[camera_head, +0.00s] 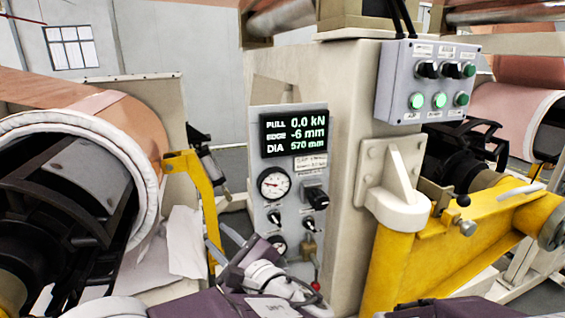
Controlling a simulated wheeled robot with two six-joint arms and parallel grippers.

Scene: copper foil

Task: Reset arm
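My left arm (265,285) comes in along the bottom of the head view, with white and dark purple links. My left gripper (222,243) points up and away in front of the lower left of the control panel. Its two grey fingers look spread, with nothing seen between them. I cannot tell how far it is from the panel. Of my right arm (470,309), only a dark purple part shows at the bottom edge. My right gripper is out of view.
The grey panel (258,200) has gauges, knobs and a display (295,134) reading 0.0 kN, -6 mm, 570 mm. A copper foil roll (130,120) stands left beside a yellow bracket (200,190). A button box (430,80) and yellow arm (430,260) are at right.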

